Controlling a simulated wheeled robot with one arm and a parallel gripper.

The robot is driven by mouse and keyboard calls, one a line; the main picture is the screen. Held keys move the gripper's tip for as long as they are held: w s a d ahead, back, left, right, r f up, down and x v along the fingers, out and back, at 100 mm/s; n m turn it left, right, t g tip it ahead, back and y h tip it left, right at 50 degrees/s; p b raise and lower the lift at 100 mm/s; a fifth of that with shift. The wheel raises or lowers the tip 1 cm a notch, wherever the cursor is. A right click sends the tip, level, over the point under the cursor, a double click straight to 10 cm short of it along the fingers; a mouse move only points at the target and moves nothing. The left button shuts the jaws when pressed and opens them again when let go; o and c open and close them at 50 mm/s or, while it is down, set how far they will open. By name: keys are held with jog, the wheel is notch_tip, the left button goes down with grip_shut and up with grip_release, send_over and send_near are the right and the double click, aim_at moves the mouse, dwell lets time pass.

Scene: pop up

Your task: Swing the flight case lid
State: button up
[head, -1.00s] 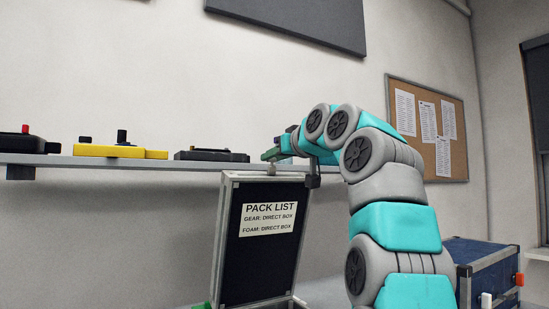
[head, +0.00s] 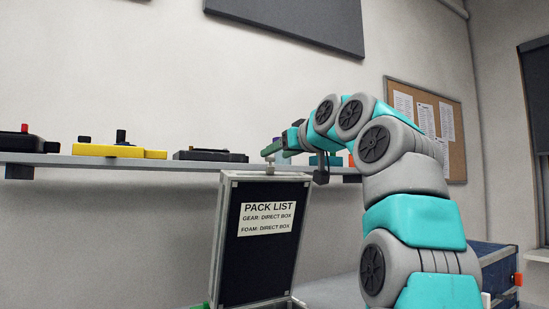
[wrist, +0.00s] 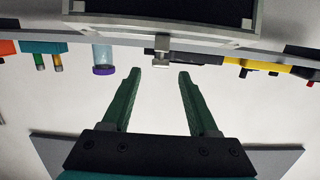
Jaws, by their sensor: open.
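The flight case lid (head: 258,262) stands open, nearly upright, with a dark inner face, a metal frame and a white PACK LIST label (head: 266,218). Its metal edge also shows across the top of the wrist view (wrist: 165,29). A small metal latch piece (wrist: 162,50) sticks out from that edge, in line with the gap between my fingers. My gripper (head: 271,152) is at the lid's top edge, green fingers open and empty. In the wrist view the fingertips (wrist: 160,72) are just short of the latch piece. The case body is mostly out of view.
A wall shelf (head: 100,162) runs behind the lid, carrying a yellow pedal (head: 108,151), a black device (head: 210,155) and other gear. A blue case (head: 498,268) stands at the right, partly hidden by my arm.

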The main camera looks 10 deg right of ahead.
jog(key=v, duration=0.5)
jog(key=shift+b, duration=0.35)
